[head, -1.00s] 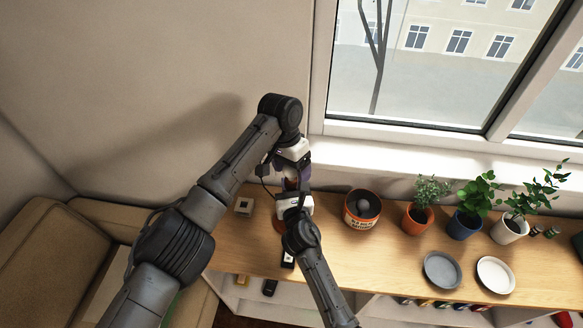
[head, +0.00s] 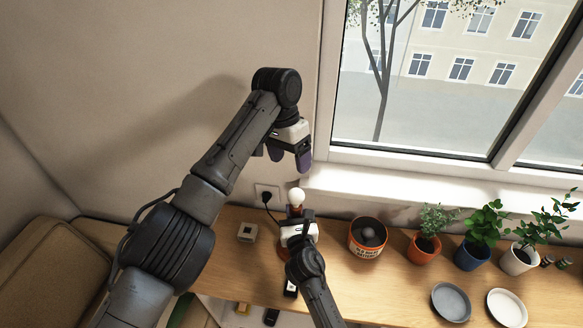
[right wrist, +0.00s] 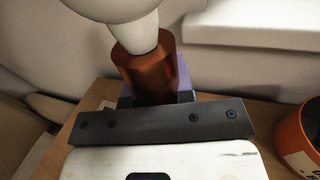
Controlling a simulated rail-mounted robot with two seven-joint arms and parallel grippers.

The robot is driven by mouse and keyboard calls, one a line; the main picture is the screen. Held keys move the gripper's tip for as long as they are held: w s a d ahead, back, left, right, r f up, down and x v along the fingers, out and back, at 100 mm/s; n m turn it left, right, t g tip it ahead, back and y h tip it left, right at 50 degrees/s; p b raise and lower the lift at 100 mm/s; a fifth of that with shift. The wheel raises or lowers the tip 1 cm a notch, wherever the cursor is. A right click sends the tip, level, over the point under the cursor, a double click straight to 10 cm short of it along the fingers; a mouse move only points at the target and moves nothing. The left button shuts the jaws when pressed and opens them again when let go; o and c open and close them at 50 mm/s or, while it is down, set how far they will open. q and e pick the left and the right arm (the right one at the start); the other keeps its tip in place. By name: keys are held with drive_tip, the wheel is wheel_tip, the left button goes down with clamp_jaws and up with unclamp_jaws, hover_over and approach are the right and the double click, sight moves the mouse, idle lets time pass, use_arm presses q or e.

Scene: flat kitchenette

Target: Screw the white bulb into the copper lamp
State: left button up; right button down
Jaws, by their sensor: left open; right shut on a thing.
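The white bulb (head: 297,195) stands upright in the top of the copper lamp (head: 283,254) on the wooden counter. In the right wrist view the bulb's narrow neck (right wrist: 138,36) goes into the copper socket (right wrist: 150,75); its thread is hidden. My left gripper (head: 290,160) is open and empty above the bulb, apart from it, with its purple fingers pointing down. My right gripper (head: 296,216) is shut on the lamp's socket stem, just below the bulb. A purple finger of it shows behind the socket in the right wrist view (right wrist: 185,75).
An orange-rimmed pot (head: 367,238) stands right of the lamp, then several potted plants (head: 426,243) and two plates (head: 451,302). A small beige block (head: 248,232) lies left. The wall with a socket (head: 266,194) and window sill are close behind.

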idle(0.3)
drive_tip(key=c, duration=0.9)
unclamp_jaws()
drive_tip(key=shift+s+d, duration=0.1)
drive_tip(key=shift+s, duration=0.4)
drive_tip(key=s+d+p, duration=0.2)
drive_tip(key=s, duration=1)
drive_tip(key=shift+s, duration=0.3)
